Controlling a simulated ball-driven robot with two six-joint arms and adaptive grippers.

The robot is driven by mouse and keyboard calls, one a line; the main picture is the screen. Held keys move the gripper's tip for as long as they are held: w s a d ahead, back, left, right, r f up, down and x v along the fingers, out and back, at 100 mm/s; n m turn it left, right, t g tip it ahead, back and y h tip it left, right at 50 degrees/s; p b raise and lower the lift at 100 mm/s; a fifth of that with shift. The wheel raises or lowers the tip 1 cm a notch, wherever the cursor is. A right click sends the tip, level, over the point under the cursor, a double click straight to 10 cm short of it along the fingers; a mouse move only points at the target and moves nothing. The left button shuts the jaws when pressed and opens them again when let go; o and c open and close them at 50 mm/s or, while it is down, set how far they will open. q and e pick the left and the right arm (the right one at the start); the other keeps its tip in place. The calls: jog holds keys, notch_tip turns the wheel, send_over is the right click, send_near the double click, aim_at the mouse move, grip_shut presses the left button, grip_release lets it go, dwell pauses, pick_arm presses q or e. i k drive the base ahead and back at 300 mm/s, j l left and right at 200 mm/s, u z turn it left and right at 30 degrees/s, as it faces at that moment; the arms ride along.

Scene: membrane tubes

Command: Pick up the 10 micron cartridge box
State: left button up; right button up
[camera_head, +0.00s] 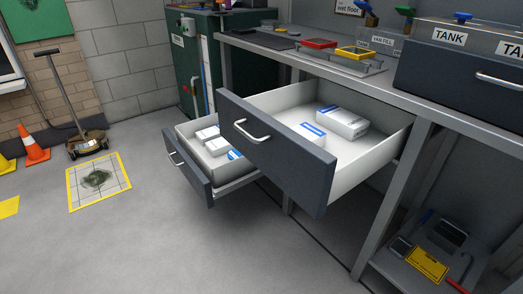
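The upper drawer (365,155) is pulled out, and two white boxes with blue markings are in it. The larger box (345,124) is toward the back right. The smaller box (313,134) is nearer the drawer front and partly hidden by it. The lower drawer (184,165) is also open and holds several white boxes, one of them a small box (207,134). The print on the boxes is too small to read, so I cannot tell which is the 10 micron cartridge box. Neither of my grippers is in view.
The grey workbench (392,87) runs along the right, with red (319,43) and yellow (359,53) trays on top. A low shelf (405,265) holds a yellow card. An orange cone (33,147) stands far left. The floor in front of the drawers is clear.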

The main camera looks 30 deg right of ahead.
aim_at(204, 136)
jog(key=i+j+z, duration=0.1)
jog(key=z, duration=0.4)
jog(key=i+j+z, duration=0.3)
jog(key=i+j, duration=0.15)
jog(key=j, duration=0.2)
jog(key=i+j+z, duration=0.3)
jog(key=j, duration=0.4)
jog(key=i, duration=0.1)
